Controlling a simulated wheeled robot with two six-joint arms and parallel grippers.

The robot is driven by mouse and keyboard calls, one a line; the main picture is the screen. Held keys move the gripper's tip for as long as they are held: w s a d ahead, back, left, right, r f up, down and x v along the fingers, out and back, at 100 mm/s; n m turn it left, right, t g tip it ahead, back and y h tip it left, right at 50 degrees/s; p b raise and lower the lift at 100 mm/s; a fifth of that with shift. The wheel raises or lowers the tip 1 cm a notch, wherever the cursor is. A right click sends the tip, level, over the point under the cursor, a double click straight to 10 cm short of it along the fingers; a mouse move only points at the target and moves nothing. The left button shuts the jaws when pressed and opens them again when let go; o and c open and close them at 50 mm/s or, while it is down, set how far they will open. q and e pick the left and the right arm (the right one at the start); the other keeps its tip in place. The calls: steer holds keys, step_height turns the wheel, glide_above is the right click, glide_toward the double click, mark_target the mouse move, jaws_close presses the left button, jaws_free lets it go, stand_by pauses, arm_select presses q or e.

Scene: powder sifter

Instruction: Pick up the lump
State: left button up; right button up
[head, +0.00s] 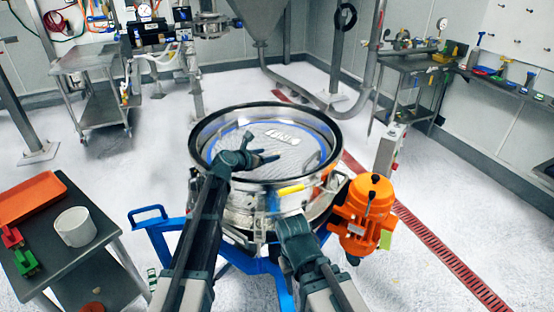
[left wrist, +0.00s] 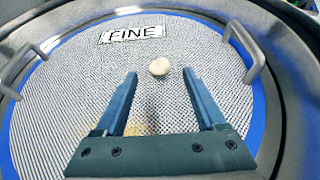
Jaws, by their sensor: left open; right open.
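The lump (left wrist: 159,66), small, round and cream-coloured, lies on the sifter's mesh screen (left wrist: 70,95), below the white FINE label (left wrist: 132,33). I cannot make it out in the head view. My left gripper (head: 272,155) is over the screen inside the round steel sifter rim (head: 335,130). In the left wrist view its two fingers (left wrist: 160,80) are spread and empty. The lump shows between and just beyond the fingertips, apart from both. My right gripper (head: 292,228) is low at the front of the sifter; its fingers are hard to see.
Metal handles (left wrist: 243,42) stand at the screen's edges. An orange motor (head: 365,212) is at the sifter's right side. A side table (head: 75,262) at left holds an orange tray (head: 30,197), a white cup (head: 75,227) and green and red items.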

mark_target(275, 153)
arm_select(q)
steer(key=shift+w+d+f, duration=0.3)
steer(key=shift+w+d, duration=0.1)
steer(key=shift+w, duration=0.15)
steer(key=b+x, duration=0.2)
steer(key=x, duration=0.3)
steer(key=shift+f, duration=0.2)
steer(key=shift+r, duration=0.1)
jaws_close()
